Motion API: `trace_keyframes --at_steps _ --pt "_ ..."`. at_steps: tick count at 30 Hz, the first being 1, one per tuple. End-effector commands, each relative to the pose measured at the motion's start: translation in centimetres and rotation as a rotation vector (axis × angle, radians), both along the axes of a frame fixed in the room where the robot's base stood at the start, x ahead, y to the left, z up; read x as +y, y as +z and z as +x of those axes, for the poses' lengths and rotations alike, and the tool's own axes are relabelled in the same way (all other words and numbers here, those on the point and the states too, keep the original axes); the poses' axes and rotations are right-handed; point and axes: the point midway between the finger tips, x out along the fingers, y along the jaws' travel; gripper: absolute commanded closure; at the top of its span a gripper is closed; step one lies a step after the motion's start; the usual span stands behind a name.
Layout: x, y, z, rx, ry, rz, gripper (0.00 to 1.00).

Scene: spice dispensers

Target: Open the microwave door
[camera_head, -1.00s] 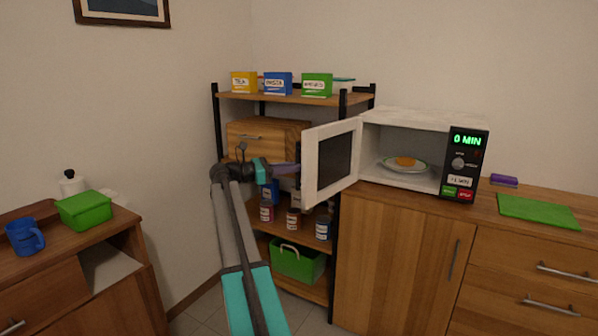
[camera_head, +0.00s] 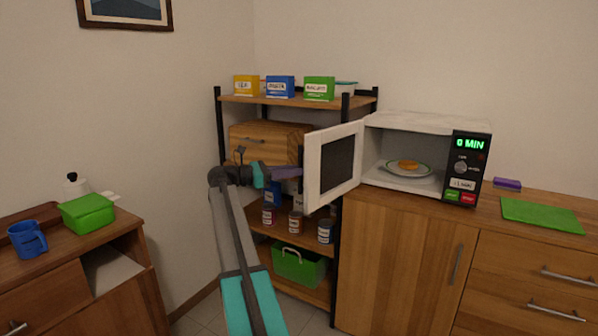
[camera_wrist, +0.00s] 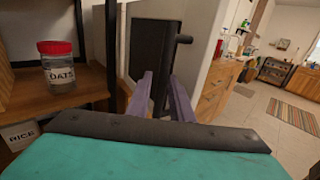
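The white microwave (camera_head: 428,122) stands on the wooden cabinet, its door (camera_head: 312,180) swung wide open to the left. A plate with food (camera_head: 408,167) shows inside. My gripper (camera_head: 290,173) is at the outer side of the open door, left of its edge. In the wrist view, its two purple fingers (camera_wrist: 162,98) are apart, with a dark upright part (camera_wrist: 152,52) ahead and partly between them. This looks like the door's handle side. I cannot tell whether the fingers touch it.
A shelf rack (camera_head: 217,125) with boxes, a wooden drawer box and jars stands close to my gripper. An oats jar (camera_wrist: 58,66) is at the left in the wrist view. A green mat (camera_head: 542,215) lies right of the microwave. Open floor shows at right in the wrist view.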

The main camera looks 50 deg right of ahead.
Motion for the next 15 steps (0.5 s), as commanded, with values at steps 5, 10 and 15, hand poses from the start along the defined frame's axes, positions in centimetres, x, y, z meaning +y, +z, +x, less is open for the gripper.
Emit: trace_keyframes --at_steps 5,10,15 --pt "2.0 0.1 1.7 0.0 0.003 0.0 0.8" --pt "4.2 0.1 3.4 0.001 0.002 -0.001 0.8" --pt "6.3 0.1 5.0 0.0 0.001 -0.002 0.8"
